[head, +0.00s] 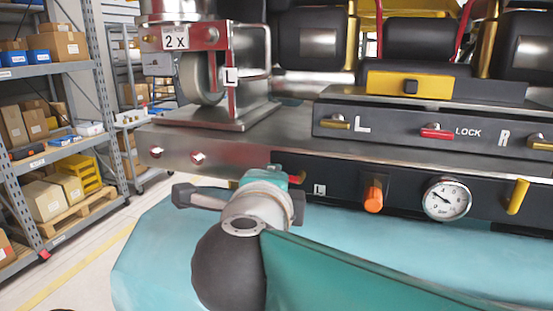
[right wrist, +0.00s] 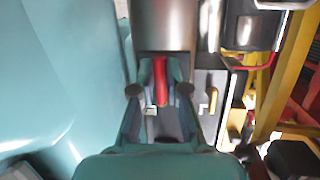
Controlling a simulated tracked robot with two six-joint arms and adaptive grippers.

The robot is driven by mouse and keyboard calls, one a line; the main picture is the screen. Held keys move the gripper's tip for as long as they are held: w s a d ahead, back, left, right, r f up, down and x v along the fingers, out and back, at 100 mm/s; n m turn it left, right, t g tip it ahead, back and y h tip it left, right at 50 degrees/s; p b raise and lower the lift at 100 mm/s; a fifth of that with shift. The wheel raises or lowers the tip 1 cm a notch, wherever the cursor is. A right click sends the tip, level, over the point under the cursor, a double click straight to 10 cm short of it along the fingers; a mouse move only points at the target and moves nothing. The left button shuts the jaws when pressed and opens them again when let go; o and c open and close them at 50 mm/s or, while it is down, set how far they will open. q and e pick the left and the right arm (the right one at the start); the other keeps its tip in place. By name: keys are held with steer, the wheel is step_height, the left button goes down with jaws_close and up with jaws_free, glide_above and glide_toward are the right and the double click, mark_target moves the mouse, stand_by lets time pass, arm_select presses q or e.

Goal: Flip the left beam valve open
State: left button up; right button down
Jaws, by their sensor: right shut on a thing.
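My right gripper (head: 284,180) is at the front panel (head: 345,190) in the head view, just left of a small white L label (head: 319,189). The gripper and wrist hide most of what is there; only a small red bit shows by the fingertips. In the right wrist view, my right gripper (right wrist: 160,88) is shut on a red lever (right wrist: 160,72), with a finger on each side. The lever points along the gripper, and I cannot tell how far it is turned. My left gripper is not in view.
Right along the panel are an orange knob (head: 373,195), a round gauge (head: 447,199) and a slanted yellow lever (head: 517,196). Above are a yellow L lever (head: 335,122), a red LOCK lever (head: 437,132) and an R lever (head: 541,143). Shelves (head: 45,150) stand far left.

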steer(key=shift+a+f, duration=0.15)
steer(key=shift+f, duration=0.15)
steer(key=c, duration=1.2)
jaws_free()
steer(key=shift+a, duration=0.1)
steer(key=shift+w, duration=0.1)
steer(key=shift+r, duration=0.15)
steer(key=v, duration=1.2)
